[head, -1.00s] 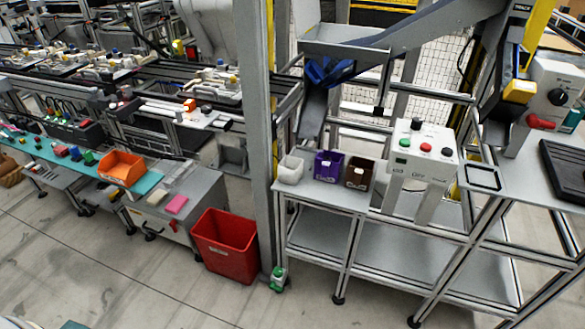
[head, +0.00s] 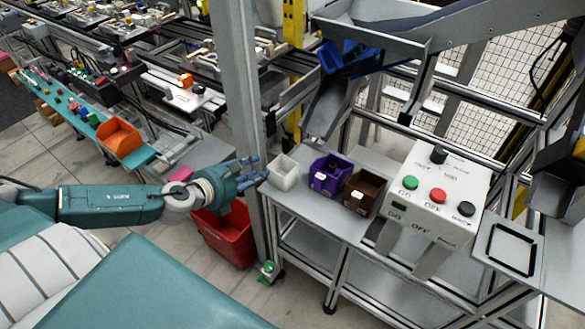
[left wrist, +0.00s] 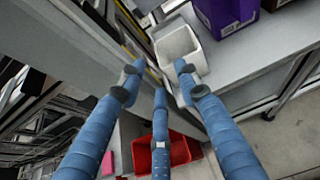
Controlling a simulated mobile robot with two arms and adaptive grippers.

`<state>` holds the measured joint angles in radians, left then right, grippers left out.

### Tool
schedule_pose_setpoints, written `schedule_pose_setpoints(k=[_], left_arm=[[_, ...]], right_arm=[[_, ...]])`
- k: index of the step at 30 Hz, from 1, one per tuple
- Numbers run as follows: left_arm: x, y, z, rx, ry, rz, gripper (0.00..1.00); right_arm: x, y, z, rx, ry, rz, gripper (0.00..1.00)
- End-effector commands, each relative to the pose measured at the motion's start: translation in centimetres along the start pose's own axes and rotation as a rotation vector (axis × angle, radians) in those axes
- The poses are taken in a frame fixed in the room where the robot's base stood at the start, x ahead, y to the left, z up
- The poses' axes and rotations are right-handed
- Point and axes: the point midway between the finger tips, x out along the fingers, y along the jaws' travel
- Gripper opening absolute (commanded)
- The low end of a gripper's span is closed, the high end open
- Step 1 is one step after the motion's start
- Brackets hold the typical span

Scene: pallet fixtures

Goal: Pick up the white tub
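The white tub (head: 283,173) stands at the left end of the grey metal shelf, left of the purple bin. My left gripper (head: 254,171) reaches in from the left with its blue fingers spread, just left of the tub. In the left wrist view the white tub (left wrist: 180,50) lies ahead of the fingertips of my left gripper (left wrist: 158,80), which are apart with nothing between them. Whether a fingertip touches the tub I cannot tell. My right gripper is not in view.
A purple bin (head: 324,177) and a brown bin (head: 361,192) stand right of the tub. A grey upright post (head: 241,90) rises close behind my left gripper. A button box (head: 436,190) stands further right, and a red crate (head: 231,238) sits on the floor below.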

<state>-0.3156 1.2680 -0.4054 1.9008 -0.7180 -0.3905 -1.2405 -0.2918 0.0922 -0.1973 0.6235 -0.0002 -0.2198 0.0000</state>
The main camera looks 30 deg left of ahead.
Motion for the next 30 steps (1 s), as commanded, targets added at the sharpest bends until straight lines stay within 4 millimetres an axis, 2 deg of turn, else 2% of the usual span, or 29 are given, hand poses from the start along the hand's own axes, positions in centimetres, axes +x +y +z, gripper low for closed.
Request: schedule_pose_setpoints(k=[6, 11, 20, 30], left_arm=[[2.4, 0.1, 0.3, -0.007, -0.006, 0.003, 0.33], [4.2, 0.2, 0.3, -0.008, -0.004, 0.004, 0.33], [5.9, 0.2, 0.2, -0.010, -0.003, 0.002, 0.33], [10.2, 0.5, 0.3, -0.010, -0.002, 0.003, 0.33]], right_arm=[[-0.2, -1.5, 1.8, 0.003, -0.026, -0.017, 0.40], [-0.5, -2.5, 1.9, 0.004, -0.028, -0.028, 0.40], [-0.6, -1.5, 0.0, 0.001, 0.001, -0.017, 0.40], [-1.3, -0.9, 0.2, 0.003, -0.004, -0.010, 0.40]])
